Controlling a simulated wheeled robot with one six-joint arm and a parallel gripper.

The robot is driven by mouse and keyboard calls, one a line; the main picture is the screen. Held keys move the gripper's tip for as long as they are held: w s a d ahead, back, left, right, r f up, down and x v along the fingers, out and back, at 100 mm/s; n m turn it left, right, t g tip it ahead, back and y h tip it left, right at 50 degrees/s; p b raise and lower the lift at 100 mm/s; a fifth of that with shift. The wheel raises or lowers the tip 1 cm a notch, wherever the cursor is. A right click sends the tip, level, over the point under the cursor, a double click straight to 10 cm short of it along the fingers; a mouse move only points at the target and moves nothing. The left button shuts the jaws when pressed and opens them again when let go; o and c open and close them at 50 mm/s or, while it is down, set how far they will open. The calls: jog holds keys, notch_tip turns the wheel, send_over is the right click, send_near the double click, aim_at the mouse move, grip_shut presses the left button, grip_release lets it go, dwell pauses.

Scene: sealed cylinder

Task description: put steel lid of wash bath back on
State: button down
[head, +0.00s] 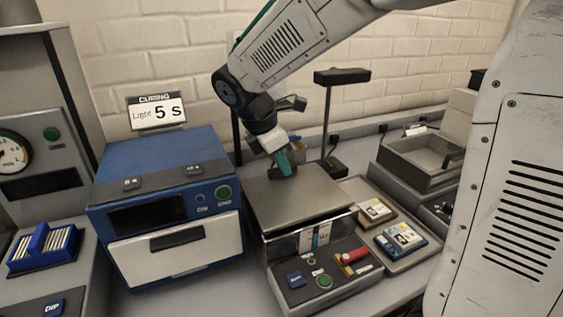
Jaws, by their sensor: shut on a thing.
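The steel lid (309,207) is a flat grey plate with a dark handle on top, in the middle of the head view. It lies over the wash bath (312,239), a steel box with a control panel at its front. A thin dark line shows under the lid's front right edge; I cannot tell whether the lid rests fully on the rim. My gripper (284,168) points down at the lid's handle near its back edge and is shut on it. The inside of the bath is hidden by the lid.
A blue curing box (165,200) with a "Light 5 s" sign stands close on the left. A dark post lamp (334,120) stands behind. A tray with two cartridges (398,238) lies at right, with a grey open basin (423,157) behind it.

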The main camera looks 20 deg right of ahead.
jog(key=shift+f, duration=0.55)
jog(key=c, duration=1.4)
grip_release()
jog(key=shift+c, duration=0.2)
jog(key=shift+r, duration=0.55)
jog(key=v, duration=1.2)
jog(key=s+d+f+m+y, duration=0.2)
jog(key=s+d+f+m, duration=0.1)
jog(key=s+m, duration=0.6)
jog(key=s+d+f+m+t+y, duration=0.1)
jog(key=s+d+f+m, duration=0.3)
jog(key=s+m, duration=0.5)
jog(key=s+f+y, duration=0.1)
jog(key=s, duration=0.5)
jog(key=shift+d+f, duration=0.2)
jog(key=shift+d, duration=0.1)
